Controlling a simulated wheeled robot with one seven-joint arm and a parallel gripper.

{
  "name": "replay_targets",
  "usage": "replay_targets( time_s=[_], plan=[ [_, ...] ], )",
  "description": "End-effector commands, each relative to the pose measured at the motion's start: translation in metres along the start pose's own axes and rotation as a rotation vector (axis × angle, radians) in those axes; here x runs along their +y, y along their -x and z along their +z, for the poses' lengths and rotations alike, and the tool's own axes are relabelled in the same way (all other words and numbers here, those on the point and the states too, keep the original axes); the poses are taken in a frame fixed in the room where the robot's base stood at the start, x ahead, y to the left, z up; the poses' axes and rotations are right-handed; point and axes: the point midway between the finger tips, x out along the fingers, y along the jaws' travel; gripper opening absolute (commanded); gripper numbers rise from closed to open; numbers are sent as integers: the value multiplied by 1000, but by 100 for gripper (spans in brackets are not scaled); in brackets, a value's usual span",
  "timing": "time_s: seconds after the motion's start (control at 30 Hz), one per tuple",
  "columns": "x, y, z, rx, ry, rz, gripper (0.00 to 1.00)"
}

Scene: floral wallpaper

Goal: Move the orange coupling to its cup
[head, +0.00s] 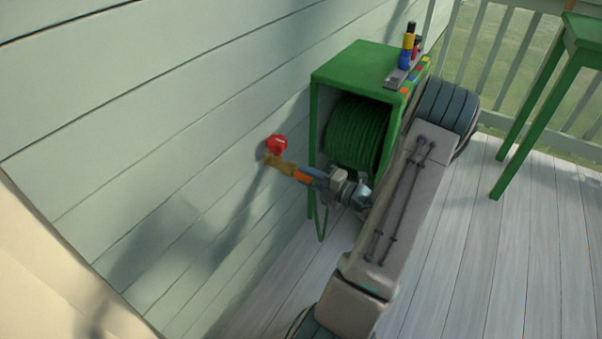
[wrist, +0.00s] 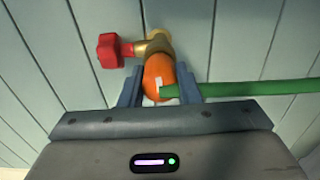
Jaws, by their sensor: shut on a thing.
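The orange coupling (head: 302,175) is at the mouth of a brass tap (head: 282,163) on the wall. In the wrist view the coupling (wrist: 158,72) sits between my two blue-grey fingers, touching or very near the brass spout (wrist: 156,44). My gripper (head: 308,177) is shut on it; it also shows in the wrist view (wrist: 158,88). A green hose (wrist: 240,88) runs from the coupling to the right. A grey holder (head: 394,79) on the green hose-reel box (head: 350,66) carries coloured pieces; an orange square (head: 404,90) marks the near end. Cup openings are too small to make out.
The tap has a red handle (head: 277,144), left of the coupling in the wrist view (wrist: 110,51). Upright blue-yellow (head: 407,45) and red-black (head: 416,46) pieces stand on the holder. The reel (head: 355,135) is beside my arm. A green table (head: 580,45) stands far right.

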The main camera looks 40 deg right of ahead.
Motion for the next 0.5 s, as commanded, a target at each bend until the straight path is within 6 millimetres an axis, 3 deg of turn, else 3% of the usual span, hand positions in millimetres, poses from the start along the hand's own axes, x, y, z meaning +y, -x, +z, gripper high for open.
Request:
replay_targets(
  time_s=[0.5],
  plan=[
    [2, 26, 0, 0, -1, 0, 6]
  ],
)
